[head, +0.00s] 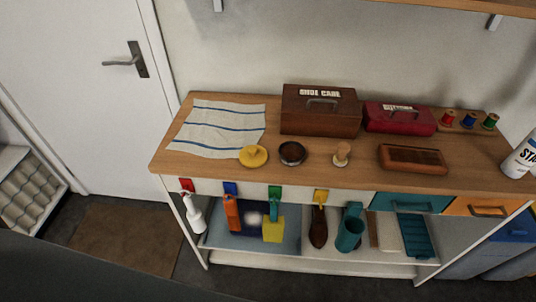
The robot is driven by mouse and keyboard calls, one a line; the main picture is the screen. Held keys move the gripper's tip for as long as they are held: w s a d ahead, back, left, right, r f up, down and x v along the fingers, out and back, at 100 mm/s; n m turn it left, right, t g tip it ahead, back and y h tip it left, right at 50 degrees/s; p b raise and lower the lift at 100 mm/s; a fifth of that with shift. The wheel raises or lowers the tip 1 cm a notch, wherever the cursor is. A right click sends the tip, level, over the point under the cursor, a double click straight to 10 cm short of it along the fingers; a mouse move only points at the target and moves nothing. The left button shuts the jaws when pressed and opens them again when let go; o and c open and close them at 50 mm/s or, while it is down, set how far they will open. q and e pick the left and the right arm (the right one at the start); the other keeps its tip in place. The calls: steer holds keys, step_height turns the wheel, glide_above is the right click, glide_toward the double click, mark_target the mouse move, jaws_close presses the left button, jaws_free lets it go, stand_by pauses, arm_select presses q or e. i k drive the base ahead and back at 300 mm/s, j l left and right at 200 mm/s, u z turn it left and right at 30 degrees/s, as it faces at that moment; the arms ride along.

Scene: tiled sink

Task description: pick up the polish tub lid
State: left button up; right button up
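A round yellow lid (254,156) with a small knob lies flat on the wooden worktop, near its front edge. It looks like the polish tub lid. A round, dark open tub (291,153) stands just to its right, with a small gap between them. Neither of my grippers shows in the head view.
A striped cloth (215,128) lies behind and left of the lid. Right of the tub are a wooden-knobbed tool (341,154) and a brush (412,158). A brown box (320,110) and a red box (399,118) stand behind. Tools hang below the worktop (330,178).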

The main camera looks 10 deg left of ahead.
mark_target(252, 156)
steer(key=j+z, duration=0.1)
steer(key=z, duration=0.35)
steer(key=j+z, duration=0.1)
steer(key=z, duration=0.35)
steer(key=j+z, duration=0.1)
steer(key=z, duration=0.3)
steer(key=k+j+z, duration=0.2)
steer(key=j+z, duration=0.25)
steer(key=k+j+z, duration=0.2)
steer(key=z, duration=0.2)
steer(key=k+j+z, duration=0.35)
steer(key=k+j, duration=0.8)
steer(key=k, duration=0.2)
